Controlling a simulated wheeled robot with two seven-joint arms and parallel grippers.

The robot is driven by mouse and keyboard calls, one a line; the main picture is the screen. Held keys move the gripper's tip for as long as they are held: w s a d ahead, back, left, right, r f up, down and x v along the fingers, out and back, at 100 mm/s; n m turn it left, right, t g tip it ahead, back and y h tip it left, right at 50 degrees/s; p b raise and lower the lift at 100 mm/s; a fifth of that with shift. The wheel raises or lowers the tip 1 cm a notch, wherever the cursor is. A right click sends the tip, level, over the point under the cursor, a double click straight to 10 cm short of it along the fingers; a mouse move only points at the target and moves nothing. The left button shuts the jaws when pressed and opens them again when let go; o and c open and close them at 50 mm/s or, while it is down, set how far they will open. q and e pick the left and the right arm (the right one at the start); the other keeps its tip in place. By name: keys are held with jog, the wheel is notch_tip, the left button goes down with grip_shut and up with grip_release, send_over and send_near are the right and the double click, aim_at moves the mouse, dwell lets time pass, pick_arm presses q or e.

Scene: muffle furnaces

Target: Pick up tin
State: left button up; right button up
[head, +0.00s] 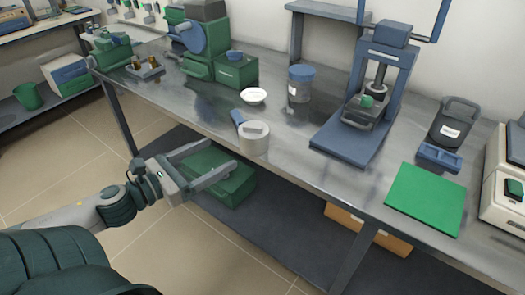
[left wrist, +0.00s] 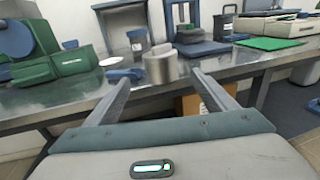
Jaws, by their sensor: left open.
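A pale grey cylindrical tin (head: 254,138) stands upright at the front edge of the metal bench. In the left wrist view the tin (left wrist: 160,66) shows beyond and between the two fingers. My left gripper (head: 221,154) is open and empty, in front of the bench edge and left of the tin in the head view. Its fingers point toward the bench and look apart from the tin. In the left wrist view the open fingers (left wrist: 161,77) spread to both sides. My right gripper is not in view.
A blue-handled item (head: 237,117) lies just behind the tin, with a white dish (head: 254,96) and a blue-lidded jar (head: 300,84) farther back. A blue press (head: 345,135) and green mat (head: 426,198) are to the right. A green box (head: 222,180) sits below the bench.

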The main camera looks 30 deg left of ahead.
aim_at(242, 141)
pick_arm(q)
jog(key=shift+w, duration=0.1)
dwell(0.3)
jog(key=shift+x, duration=2.45)
jog(key=shift+w+d, duration=0.2)
jog(key=shift+w, duration=0.45)
jog(key=shift+x, duration=2.05)
jog(key=shift+w+d+f, duration=0.1)
jog(key=shift+w, duration=0.5)
jog(key=shift+w+d, duration=0.1)
jog(key=shift+w, duration=0.1)
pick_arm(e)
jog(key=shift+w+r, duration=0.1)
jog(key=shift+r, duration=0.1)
pick_arm(q)
jog(key=shift+w, duration=0.1)
